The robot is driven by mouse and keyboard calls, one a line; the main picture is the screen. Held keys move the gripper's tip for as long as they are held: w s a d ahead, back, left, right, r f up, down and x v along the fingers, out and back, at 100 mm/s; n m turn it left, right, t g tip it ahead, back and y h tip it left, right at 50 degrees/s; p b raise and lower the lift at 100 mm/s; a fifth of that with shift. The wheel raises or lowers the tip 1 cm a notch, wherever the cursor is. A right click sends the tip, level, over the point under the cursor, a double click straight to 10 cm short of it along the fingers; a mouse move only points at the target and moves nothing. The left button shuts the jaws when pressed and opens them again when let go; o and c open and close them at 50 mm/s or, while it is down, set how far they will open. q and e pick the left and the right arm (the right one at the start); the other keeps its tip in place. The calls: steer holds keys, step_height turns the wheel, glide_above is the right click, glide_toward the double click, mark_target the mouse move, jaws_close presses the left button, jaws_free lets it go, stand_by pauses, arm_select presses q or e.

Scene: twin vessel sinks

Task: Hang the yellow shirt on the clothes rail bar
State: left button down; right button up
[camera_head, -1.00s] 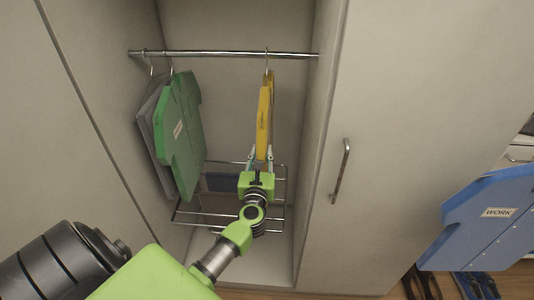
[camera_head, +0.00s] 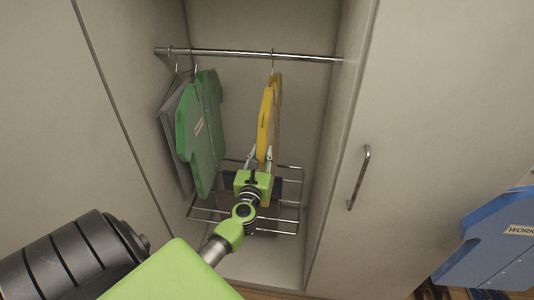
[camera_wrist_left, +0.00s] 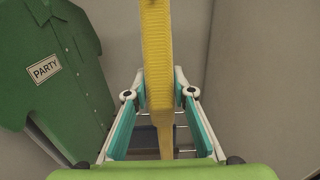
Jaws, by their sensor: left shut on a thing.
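The yellow shirt (camera_head: 267,112) is upright inside the wardrobe, seen nearly edge-on. Its hanger hook reaches the clothes rail bar (camera_head: 230,54) right of the middle and appears to be over it. My left gripper (camera_head: 258,158) is shut on the lower part of the yellow shirt. In the left wrist view the shirt (camera_wrist_left: 157,60) rises between the two fingers (camera_wrist_left: 160,95). My right gripper is not in view.
A green shirt (camera_head: 207,135) labelled PARTY and a grey garment (camera_head: 173,130) hang at the left of the bar. A wire rack (camera_head: 285,215) is below. The wardrobe door (camera_head: 430,120) with a handle (camera_head: 358,178) is at right. A blue shirt (camera_head: 490,240) is at far right.

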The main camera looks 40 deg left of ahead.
arm_select(q)
steer(key=s+a, duration=0.4)
steer(key=a, duration=0.3)
steer(key=shift+s+b, duration=0.15)
steer(key=shift+b, duration=0.15)
stand_by(0.5)
stand_by(0.3)
steer(key=shift+f+b, duration=0.2)
steer(key=shift+b, duration=0.1)
steer(key=c, duration=1.6)
jaws_free()
steer(key=shift+c, duration=0.2)
steer(key=shift+s+f, duration=0.1)
